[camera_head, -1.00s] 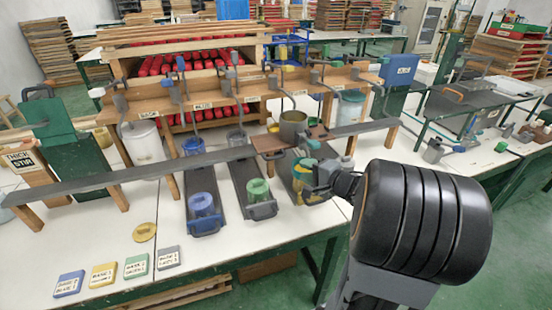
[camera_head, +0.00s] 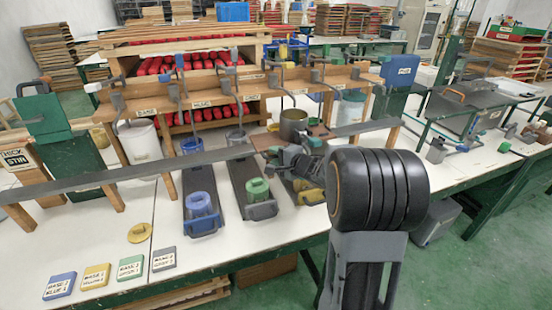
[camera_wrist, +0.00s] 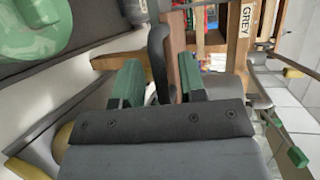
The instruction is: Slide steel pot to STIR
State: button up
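The steel pot (camera_head: 293,127) stands upright on a brown carriage (camera_head: 272,140) on the long dark rail (camera_head: 130,173). The sign reading THICK STIR (camera_head: 18,158) is at the left end, by a green station (camera_head: 45,112). My gripper (camera_head: 296,152) is just in front of the carriage. In the wrist view its two green fingers (camera_wrist: 158,85) are apart, with an upright dark handle (camera_wrist: 158,55) between them. A gap shows on the handle's left side. The pot itself cannot be made out in the wrist view.
A blue pot (camera_head: 200,203) and a green pot (camera_head: 258,190) stand on dark slides before the rail. A yellow pot (camera_head: 312,195) is partly hidden below my gripper. Labelled tiles (camera_head: 95,276) and a yellow lid (camera_head: 141,233) lie at front left. The rail left of the carriage looks clear.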

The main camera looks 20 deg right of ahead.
jog(key=shift+w, duration=0.15)
jog(key=shift+c, duration=0.5)
grip_shut()
